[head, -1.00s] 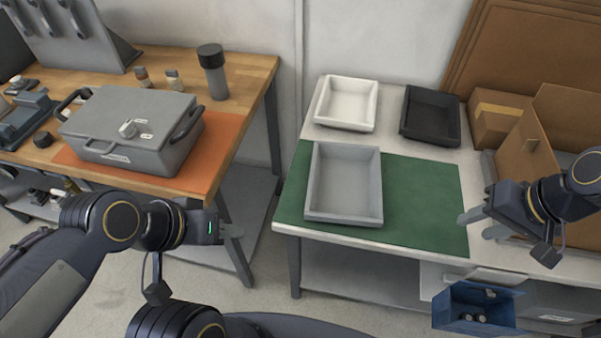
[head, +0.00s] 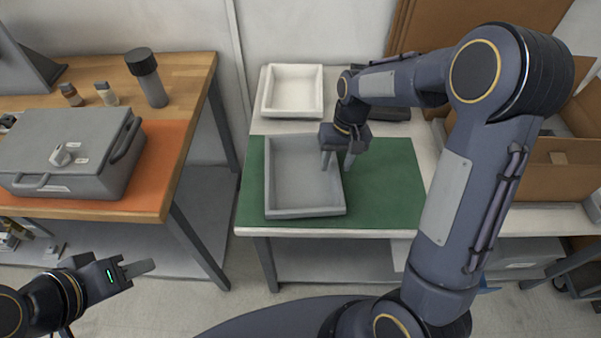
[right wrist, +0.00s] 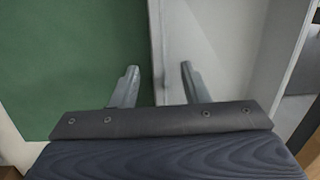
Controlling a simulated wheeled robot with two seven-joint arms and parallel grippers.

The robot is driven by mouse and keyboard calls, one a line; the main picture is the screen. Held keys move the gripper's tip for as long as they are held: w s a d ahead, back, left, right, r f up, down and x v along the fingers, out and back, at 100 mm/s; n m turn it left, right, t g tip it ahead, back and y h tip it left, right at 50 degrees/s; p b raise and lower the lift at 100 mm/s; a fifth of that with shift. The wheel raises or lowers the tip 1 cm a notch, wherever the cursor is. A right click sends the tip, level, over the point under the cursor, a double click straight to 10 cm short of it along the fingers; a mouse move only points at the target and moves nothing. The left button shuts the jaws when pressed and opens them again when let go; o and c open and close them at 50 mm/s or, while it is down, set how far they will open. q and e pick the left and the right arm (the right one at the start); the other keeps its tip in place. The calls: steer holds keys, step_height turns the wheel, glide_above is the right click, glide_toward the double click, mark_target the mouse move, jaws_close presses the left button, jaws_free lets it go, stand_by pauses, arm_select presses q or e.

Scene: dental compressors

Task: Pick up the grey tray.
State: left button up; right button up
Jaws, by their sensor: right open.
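The grey tray (head: 305,211) is an open, shallow rectangular box lying on the green mat (head: 385,190) on the right-hand table. My right gripper (head: 338,165) is open over the tray's right wall, pointing down. One finger is on the inner side of the wall and the other is on the mat side. In the right wrist view, the tray's wall (right wrist: 156,50) runs between the two fingers (right wrist: 160,84); I cannot tell whether either touches it. My left gripper (head: 138,268) is low at the left, away from the tray, its jaw opening unclear.
A white tray (head: 293,91) stands behind the grey tray. A dark tray (head: 385,114) is partly hidden behind my right arm. Cardboard boxes (head: 555,185) stand at the right. A grey case (head: 70,150) sits on the wooden bench at left, across a gap.

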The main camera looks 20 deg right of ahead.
steer(key=shift+s+f, duration=0.1)
steer(key=shift+f, duration=0.7)
steer(key=shift+c, duration=0.3)
jaws_close()
steer(key=shift+a, duration=0.1)
